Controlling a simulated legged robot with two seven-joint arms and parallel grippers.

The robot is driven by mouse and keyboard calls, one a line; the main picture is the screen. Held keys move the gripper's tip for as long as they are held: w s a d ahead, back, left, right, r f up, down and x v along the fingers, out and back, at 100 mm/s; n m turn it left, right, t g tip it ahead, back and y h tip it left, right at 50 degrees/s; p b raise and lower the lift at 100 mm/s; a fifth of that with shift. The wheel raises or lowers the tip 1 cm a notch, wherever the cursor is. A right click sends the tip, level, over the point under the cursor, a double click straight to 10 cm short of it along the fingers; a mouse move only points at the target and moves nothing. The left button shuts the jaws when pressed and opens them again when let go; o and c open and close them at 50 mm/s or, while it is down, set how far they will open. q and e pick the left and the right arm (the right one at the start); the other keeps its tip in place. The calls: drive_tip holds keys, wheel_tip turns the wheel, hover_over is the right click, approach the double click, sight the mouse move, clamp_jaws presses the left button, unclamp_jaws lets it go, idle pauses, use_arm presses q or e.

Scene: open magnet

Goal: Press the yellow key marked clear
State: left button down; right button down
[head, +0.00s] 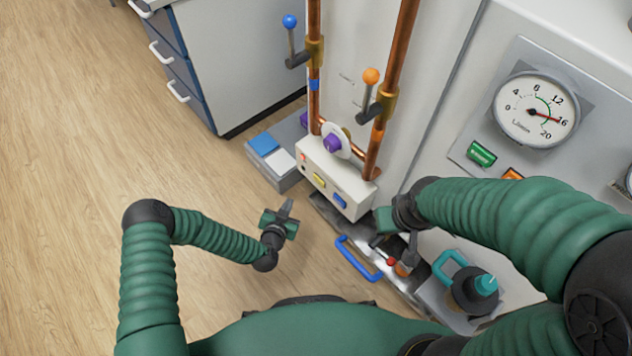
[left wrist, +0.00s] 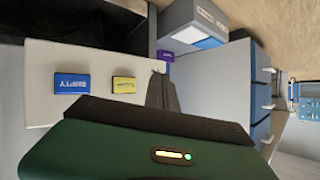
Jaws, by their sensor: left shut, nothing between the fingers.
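The yellow key (head: 319,180) sits on the front face of a cream box (head: 352,187) between a red button (head: 303,156) and a blue key (head: 340,202). In the left wrist view the yellow key (left wrist: 123,85) lies beside the blue key (left wrist: 72,83); its lettering is too small to read. My left gripper (head: 288,207) is shut and empty, in front of and below the box, apart from the key. Its fingers also show in the left wrist view (left wrist: 162,92). My right gripper (head: 384,221) is beside the box's lower right corner, partly hidden by its own arm.
Copper pipes with a blue-knobbed lever (head: 290,22) and an orange-knobbed lever (head: 371,76) rise behind the box. A grey block with blue and white pads (head: 264,144) stands left of it. A blue handle (head: 358,260) lies below. Open floor is at left.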

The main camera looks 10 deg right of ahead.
sight(319, 181)
use_arm(q)
drive_tip(key=w+d+b, duration=0.3)
drive_tip(key=w+d, duration=0.2)
drive_tip(key=d, duration=0.2)
drive_tip(key=shift+d, duration=0.2)
drive_tip(key=shift+w+d, duration=0.1)
idle(1.8)
drive_tip(key=shift+w+d, duration=0.15)
drive_tip(key=shift+d, duration=0.05)
